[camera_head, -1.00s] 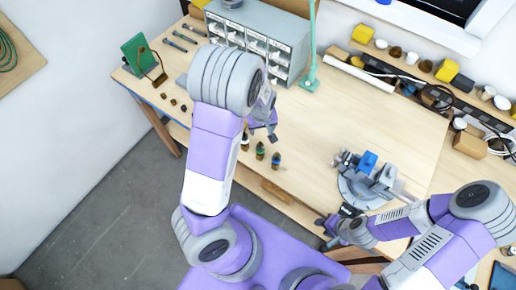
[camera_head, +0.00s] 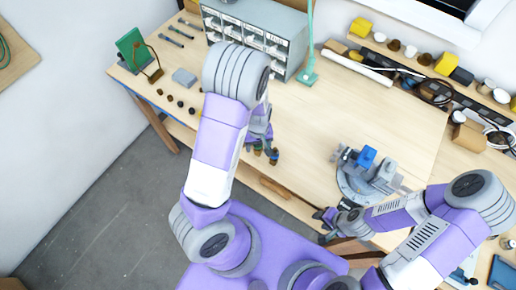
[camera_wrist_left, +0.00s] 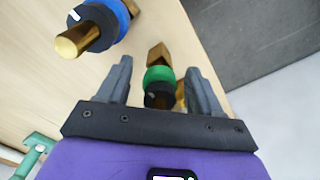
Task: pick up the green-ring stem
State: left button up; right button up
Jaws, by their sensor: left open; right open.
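The green-ring stem (camera_wrist_left: 158,74) has a green ring, a black collar and brass ends. In the left wrist view it sits between the two fingers of my open left gripper (camera_wrist_left: 160,66), with a gap visible on either side. A blue-ring stem (camera_wrist_left: 106,22) with a brass end is outside the fingers, at upper left. In the head view my left gripper (camera_head: 262,138) is low at the front edge of the bench, beside small stems (camera_head: 274,156) that it partly hides. My right gripper (camera_head: 328,222) is open and empty near the front edge, below the blue-and-grey vise.
The blue-and-grey vise (camera_head: 366,172) stands right of centre. A grey drawer cabinet (camera_head: 256,32) and a green lamp post (camera_head: 308,70) stand at the back. Small dark parts (camera_head: 180,103) lie at the left. The bench middle (camera_head: 320,115) is clear.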

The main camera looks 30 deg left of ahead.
pick_arm(q)
grip_shut()
dwell(0.3)
jog(key=shift+r, duration=0.1)
